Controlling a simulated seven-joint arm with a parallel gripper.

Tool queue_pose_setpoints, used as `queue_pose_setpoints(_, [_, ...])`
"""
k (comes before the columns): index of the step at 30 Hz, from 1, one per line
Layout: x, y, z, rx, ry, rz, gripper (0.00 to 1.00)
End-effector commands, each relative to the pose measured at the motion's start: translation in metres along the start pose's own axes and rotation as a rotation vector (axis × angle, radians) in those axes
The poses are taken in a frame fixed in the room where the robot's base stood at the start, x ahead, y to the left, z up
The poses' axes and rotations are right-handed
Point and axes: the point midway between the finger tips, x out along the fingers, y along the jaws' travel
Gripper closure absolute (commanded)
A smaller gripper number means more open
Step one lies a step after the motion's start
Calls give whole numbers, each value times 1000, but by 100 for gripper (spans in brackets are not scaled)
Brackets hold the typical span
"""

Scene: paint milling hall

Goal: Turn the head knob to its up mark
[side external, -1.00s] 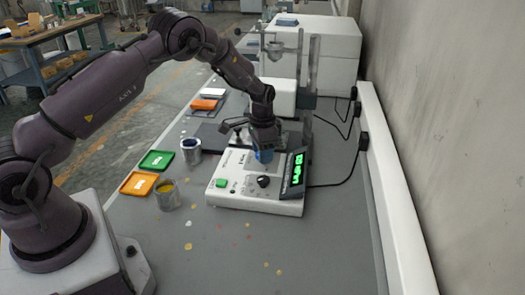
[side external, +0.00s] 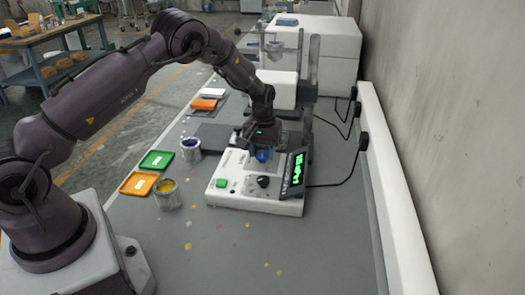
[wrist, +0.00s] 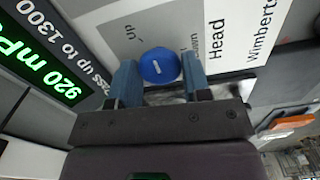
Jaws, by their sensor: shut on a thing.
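The head knob is a round blue knob (wrist: 160,64) on the white panel of the instrument (side external: 228,190). In the wrist view the word "Up" (wrist: 130,32) is printed to its upper left, "Down" (wrist: 194,43) to its upper right, and "Head" (wrist: 216,38) further right. My gripper (wrist: 160,76) has one blue-grey finger on each side of the knob, shut on it. In the side view my gripper (side external: 262,153) points down at the back of the panel and partly hides the knob. I cannot tell which mark the knob points to.
A lit green display (wrist: 45,68) reads 920 mPa·s beside the knob. A black knob (side external: 263,182) and a green button (side external: 221,183) sit on the front panel. Paint cans (side external: 168,194) and colour trays (side external: 156,160) stand to the left.

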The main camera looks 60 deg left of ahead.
Motion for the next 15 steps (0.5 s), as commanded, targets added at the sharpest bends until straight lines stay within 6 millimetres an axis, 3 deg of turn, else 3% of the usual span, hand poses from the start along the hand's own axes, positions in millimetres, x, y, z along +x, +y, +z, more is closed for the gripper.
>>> queue_pose_setpoints(15, [-1,0,0,-395,-3,-1,80])
